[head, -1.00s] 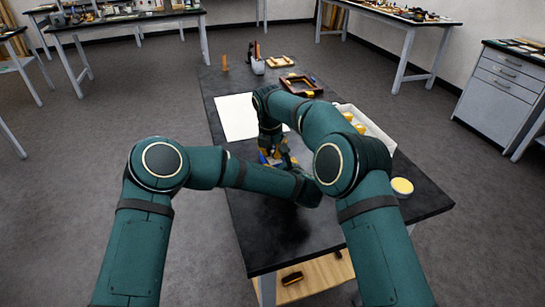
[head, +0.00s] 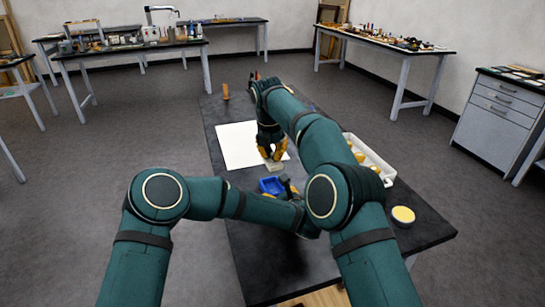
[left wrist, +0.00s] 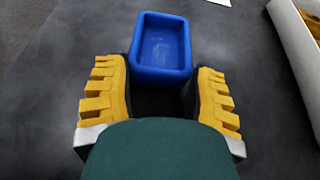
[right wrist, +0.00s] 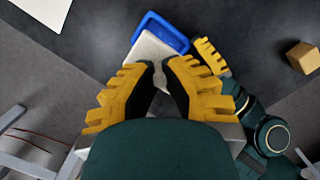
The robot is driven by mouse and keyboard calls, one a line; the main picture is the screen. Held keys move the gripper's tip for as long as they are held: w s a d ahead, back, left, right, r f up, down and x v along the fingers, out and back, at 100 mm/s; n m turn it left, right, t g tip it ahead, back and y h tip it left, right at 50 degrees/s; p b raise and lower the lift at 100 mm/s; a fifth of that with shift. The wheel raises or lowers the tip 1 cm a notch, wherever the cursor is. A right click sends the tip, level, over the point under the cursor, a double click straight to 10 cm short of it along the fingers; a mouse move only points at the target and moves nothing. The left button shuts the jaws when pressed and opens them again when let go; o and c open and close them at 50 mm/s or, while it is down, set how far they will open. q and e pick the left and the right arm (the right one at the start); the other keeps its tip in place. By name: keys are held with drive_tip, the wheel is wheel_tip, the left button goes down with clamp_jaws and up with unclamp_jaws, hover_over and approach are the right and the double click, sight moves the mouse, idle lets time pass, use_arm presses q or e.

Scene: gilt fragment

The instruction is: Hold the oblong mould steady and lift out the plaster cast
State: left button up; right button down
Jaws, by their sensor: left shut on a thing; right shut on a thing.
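The blue oblong mould (head: 270,187) is on the dark bench, its cavity facing up. In the left wrist view the mould (left wrist: 162,47) is empty inside. My left gripper (left wrist: 162,82) is shut on its near end, one finger on each side; in the head view this gripper (head: 288,188) is partly hidden by my arm. The off-white plaster cast (head: 273,173) is out of the mould, above and beyond it. My right gripper (head: 270,154) is shut on the cast, which also shows at its fingertips in the right wrist view (right wrist: 153,50), covering part of the mould.
A white sheet (head: 235,146) lies on the bench left of my right gripper. A white tray (head: 378,168) with several yellowish pieces stands to the right. A round yellow-topped tub (head: 403,215) is near the right edge. An orange-brown upright piece (head: 225,92) stands at the far end.

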use_arm(q)
drive_tip(key=o, duration=1.1)
drive_tip(key=shift+f, duration=0.1)
drive_tip(key=shift+o, duration=0.2)
